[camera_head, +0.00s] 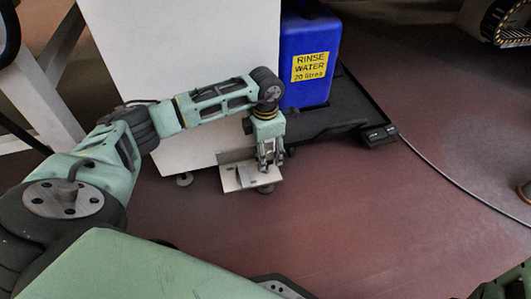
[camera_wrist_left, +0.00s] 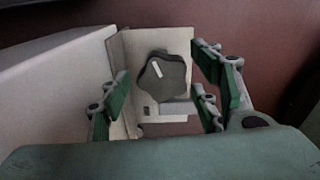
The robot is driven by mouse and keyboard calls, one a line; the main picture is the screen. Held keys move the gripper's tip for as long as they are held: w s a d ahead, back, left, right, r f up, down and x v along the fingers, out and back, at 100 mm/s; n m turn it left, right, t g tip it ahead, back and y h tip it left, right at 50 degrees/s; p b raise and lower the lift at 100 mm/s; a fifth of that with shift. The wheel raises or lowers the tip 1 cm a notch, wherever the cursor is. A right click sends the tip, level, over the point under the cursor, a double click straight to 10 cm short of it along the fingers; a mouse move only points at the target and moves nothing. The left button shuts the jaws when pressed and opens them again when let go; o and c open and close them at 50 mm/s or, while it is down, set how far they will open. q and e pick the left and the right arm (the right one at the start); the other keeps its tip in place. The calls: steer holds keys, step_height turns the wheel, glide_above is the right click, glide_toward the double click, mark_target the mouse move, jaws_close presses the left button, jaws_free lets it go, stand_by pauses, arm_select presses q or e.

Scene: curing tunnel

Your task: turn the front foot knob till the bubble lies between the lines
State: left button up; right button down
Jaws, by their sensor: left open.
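The foot knob (camera_wrist_left: 165,78) is dark and lobed, with a white pointer mark slanting up to the left. It sits on a pale angled bracket (camera_wrist_left: 122,75) in the left wrist view. The bracket (camera_head: 231,182) also shows in the head view, low at the corner of the white cabinet, with a dark foot (camera_head: 265,189) under it. My left gripper (camera_head: 270,160) is open above the bracket and hides the knob there. In the wrist view its fingers stand apart on either side of the knob, without clear contact. I cannot make out a bubble or lines.
The white cabinet (camera_head: 190,60) rises behind the bracket, with another foot (camera_head: 184,179) at left. A blue rinse-water can (camera_head: 312,50) stands on a black platform (camera_head: 350,105). A small black box (camera_head: 379,135) trails a cable across the red floor. The floor at right is mostly clear.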

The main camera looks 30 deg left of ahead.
arm_select(q)
steer(key=c, duration=1.1)
steer(key=shift+a+r+n+p, duration=0.1)
steer(key=shift+r+n+p, duration=0.3)
steer(key=shift+p, duration=0.4)
steer(key=shift+f+n+p, duration=0.25)
steer(key=shift+n+p, duration=0.05)
steer(key=shift+p, duration=0.1)
steer(key=shift+f, duration=0.1)
steer(key=shift+w, duration=0.1)
steer(key=o, duration=1.1)
